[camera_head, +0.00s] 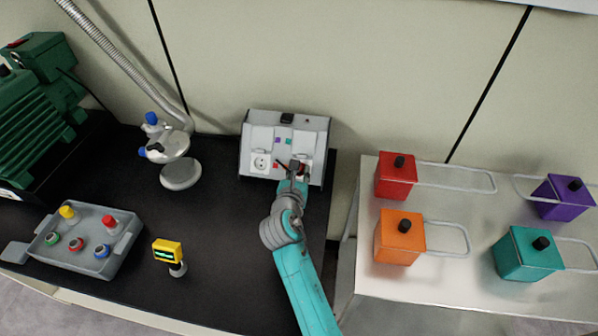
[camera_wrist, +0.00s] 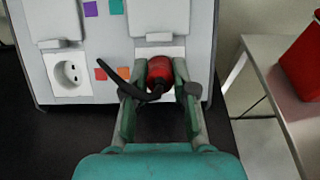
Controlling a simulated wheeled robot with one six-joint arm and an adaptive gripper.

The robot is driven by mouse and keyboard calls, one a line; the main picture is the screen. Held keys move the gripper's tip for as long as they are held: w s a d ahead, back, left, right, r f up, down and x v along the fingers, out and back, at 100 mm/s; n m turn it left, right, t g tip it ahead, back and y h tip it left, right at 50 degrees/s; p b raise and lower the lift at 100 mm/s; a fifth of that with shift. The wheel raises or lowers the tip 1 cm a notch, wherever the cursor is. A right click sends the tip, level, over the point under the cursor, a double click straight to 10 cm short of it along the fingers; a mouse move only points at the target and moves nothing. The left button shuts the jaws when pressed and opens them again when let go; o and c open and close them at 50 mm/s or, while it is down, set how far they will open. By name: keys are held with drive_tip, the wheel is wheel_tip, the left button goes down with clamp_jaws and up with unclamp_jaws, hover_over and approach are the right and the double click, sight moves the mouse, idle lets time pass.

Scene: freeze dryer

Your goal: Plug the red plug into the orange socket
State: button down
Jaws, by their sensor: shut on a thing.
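The red plug (camera_wrist: 160,72) with its black cord is between my gripper's fingers, and my gripper (camera_wrist: 158,88) is shut on it. In the head view my gripper (camera_head: 294,176) is at the lower right of the grey socket box (camera_head: 314,126). The plug is in front of the lower right outlet (camera_wrist: 173,52), which an orange square (camera_wrist: 124,73) marks on its left side. The plug hides the outlet's face, so I cannot tell whether the pins are in. The lower left outlet (camera_wrist: 68,72) is bare, with a reddish square (camera_wrist: 100,73) beside it.
Flaps (camera_wrist: 60,43) hang above the outlets. A valve stand (camera_head: 181,172), a yellow meter (camera_head: 167,251), a grey tray (camera_head: 97,263) and a green pump (camera_head: 38,115) stand to the left. Coloured boxes with handles, including an orange one (camera_head: 397,247), stand on the right table.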

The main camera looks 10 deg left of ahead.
drive_tip(key=c, duration=0.8)
unclamp_jaws()
drive_tip(key=shift+c, duration=0.2)
drive_tip(key=s+r, duration=0.3)
drive_tip(key=s, duration=0.1)
drive_tip(key=shift+s+r, duration=0.35)
drive_tip(key=shift+s, duration=0.05)
idle(0.5)
idle(0.5)
